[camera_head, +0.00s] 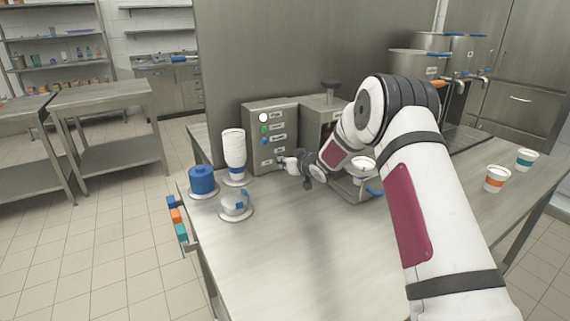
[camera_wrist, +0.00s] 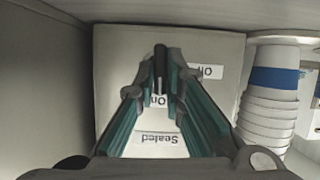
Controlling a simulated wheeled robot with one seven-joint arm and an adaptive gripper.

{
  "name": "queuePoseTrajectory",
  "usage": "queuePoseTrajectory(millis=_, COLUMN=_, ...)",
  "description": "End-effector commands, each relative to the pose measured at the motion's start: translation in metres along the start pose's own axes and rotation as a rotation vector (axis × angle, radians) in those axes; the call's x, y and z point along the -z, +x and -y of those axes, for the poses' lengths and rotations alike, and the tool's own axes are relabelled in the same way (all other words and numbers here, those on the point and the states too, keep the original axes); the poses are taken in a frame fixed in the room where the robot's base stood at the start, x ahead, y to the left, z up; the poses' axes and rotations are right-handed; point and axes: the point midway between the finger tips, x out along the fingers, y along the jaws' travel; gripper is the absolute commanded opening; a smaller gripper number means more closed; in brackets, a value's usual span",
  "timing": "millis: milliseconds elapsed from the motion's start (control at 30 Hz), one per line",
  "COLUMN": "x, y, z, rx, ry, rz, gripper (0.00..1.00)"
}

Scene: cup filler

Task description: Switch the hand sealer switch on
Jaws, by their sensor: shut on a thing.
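My gripper (camera_head: 283,161) is at the lower part of this front. In the wrist view my gripper (camera_wrist: 160,80) has its fingertips closed around a thin dark switch lever (camera_wrist: 160,57). The picture is upside down: an "On" label (camera_wrist: 158,101) shows between the fingers, an "Off" label (camera_wrist: 207,72) right of them, and a "Sealed" label (camera_wrist: 160,142) nearer. The fingers partly hide the lever and its base.
Two cups (camera_head: 496,178) (camera_head: 526,159) stand far right. The table's front middle (camera_head: 290,250) is clear.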

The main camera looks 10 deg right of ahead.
Motion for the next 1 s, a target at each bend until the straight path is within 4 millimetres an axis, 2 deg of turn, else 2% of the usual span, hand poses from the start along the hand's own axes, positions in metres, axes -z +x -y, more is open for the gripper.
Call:
queuePoseTrajectory(millis=667, x=-0.0040, y=0.0004, z=-0.0004, rx=0.025, ry=0.065, rz=0.007, gripper=0.00)
queuePoseTrajectory(millis=700, x=-0.0042, y=0.0004, z=-0.0004, rx=0.025, ry=0.065, rz=0.007, gripper=0.12)
queuePoseTrajectory(millis=800, x=-0.0041, y=0.0004, z=-0.0004, rx=0.025, ry=0.064, rz=0.007, gripper=0.30)
queuePoseTrajectory(millis=1000, x=-0.0024, y=0.0003, z=-0.0004, rx=0.025, ry=0.062, rz=0.004, gripper=0.30)
